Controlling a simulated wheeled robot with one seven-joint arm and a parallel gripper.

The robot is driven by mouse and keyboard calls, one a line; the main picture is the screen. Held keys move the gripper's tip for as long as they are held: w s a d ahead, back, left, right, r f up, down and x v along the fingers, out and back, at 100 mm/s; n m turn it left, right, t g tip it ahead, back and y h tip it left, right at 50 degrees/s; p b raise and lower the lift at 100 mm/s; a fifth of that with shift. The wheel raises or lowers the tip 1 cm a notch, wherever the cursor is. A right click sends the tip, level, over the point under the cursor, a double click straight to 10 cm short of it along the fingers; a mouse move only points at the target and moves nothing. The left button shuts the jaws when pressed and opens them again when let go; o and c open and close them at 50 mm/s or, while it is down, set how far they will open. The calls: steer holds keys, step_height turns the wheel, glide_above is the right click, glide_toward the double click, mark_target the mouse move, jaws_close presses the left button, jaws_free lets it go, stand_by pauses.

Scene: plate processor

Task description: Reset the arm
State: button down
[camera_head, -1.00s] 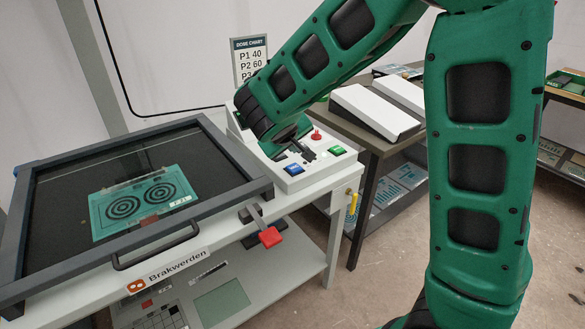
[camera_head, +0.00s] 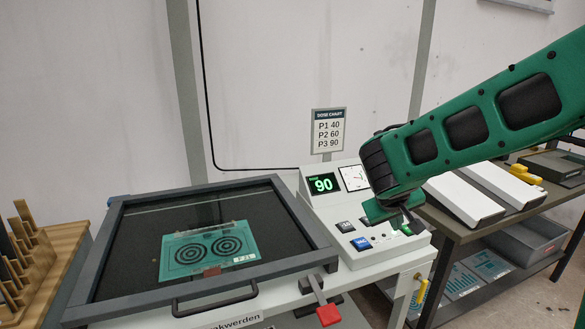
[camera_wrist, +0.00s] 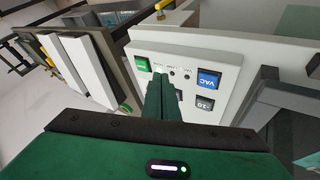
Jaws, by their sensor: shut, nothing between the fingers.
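My gripper (camera_head: 400,218) is shut and empty. It points down over the right part of the white control panel (camera_head: 385,258). In the wrist view its closed fingers (camera_wrist: 163,95) cover part of the panel between the green button (camera_wrist: 142,64) and the blue VAC button (camera_wrist: 208,80). I cannot tell whether the fingertips touch the panel. The panel's display (camera_head: 323,184) shows a green 90, with a round dial (camera_head: 353,177) beside it. The red knob is hidden in the head view.
Left of the panel is a dark framed lid (camera_head: 125,207), down over a teal plate (camera_head: 185,258). A red-tipped lever (camera_head: 328,314) sticks out in front. A dose chart (camera_head: 328,131) stands behind. White slanted boxes (camera_head: 463,199) are on the right table.

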steer(key=s+d+m+g+y, duration=0.1)
steer(key=s+d+m+g, duration=0.1)
steer(key=s+d, duration=0.55)
steer(key=s+d+m+g+y, duration=0.1)
steer(key=s+d+m+g, duration=0.3)
steer(key=s, duration=0.7)
steer(key=s+m+y, duration=0.1)
steer(key=s+y, duration=0.2)
steer(key=s, duration=1.2)
steer(key=shift+s+a+f, duration=0.15)
steer(key=shift+a+f, duration=0.1)
steer(key=shift+f, duration=0.15)
steer(key=shift+w+f, duration=0.25)
steer(key=shift+w, duration=0.4)
steer(key=c, duration=2.5)
jaws_free()
